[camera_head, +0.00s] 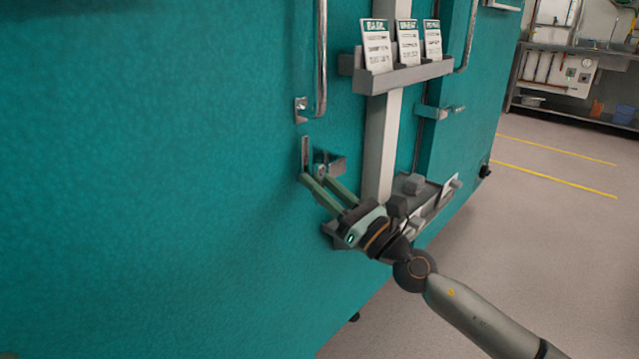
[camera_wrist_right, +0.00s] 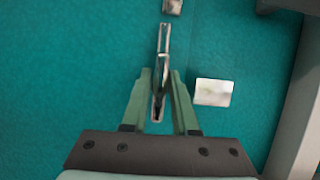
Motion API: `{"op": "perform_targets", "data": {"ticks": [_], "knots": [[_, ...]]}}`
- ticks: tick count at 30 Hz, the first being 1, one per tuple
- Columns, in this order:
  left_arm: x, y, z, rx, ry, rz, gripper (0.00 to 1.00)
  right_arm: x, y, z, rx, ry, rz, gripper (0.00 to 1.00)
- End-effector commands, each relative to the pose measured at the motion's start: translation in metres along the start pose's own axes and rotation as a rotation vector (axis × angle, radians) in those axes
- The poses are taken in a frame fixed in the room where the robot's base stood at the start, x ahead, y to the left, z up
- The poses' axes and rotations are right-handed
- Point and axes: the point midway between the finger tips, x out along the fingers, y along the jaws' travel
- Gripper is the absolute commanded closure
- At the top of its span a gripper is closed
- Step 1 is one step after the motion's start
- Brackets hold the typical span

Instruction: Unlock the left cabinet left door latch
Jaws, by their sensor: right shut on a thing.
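The teal left cabinet door (camera_head: 150,150) fills much of the head view. Its latch is a thin upright metal lever (camera_head: 305,152), below the lower end of the long door handle (camera_head: 321,60). My right gripper (camera_head: 314,180) reaches it from below right, with green fingers at the lever's lower end. In the right wrist view, the latch lever (camera_wrist_right: 162,45) runs down between the two fingers of the right gripper (camera_wrist_right: 160,98), which are shut on it. The fingertips hide part of the lever's sides. My left gripper is not in view.
A metal bracket (camera_head: 330,163) sits just right of the latch. A grey post (camera_head: 382,150) carries a holder (camera_head: 405,76) with labelled cards, and a lower tray (camera_head: 430,196) is near my right wrist. Open floor (camera_head: 540,230) lies to the right.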

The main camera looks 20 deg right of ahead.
Motion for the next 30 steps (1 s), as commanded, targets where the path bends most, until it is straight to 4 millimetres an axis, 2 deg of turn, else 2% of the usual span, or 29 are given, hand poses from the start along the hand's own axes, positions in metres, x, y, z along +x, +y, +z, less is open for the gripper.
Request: {"op": "perform_targets", "data": {"ticks": [3,4,11,22,30], "knots": [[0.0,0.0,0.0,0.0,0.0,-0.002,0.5,0.0,0.0,0.001,0.0,-0.001,0.0,1.0],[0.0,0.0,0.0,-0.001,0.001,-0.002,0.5,0.0,0.0,0.001,0.0,-0.001,0.0,0.7],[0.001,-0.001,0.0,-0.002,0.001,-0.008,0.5,0.0,0.0,0.0,0.001,-0.001,-0.001,0.44],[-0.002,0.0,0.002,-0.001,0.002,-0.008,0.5,-0.006,0.0,-0.002,0.002,0.001,-0.001,0.44],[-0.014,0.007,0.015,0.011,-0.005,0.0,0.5,-0.043,0.0,-0.005,0.004,0.002,-0.002,0.44]]}}
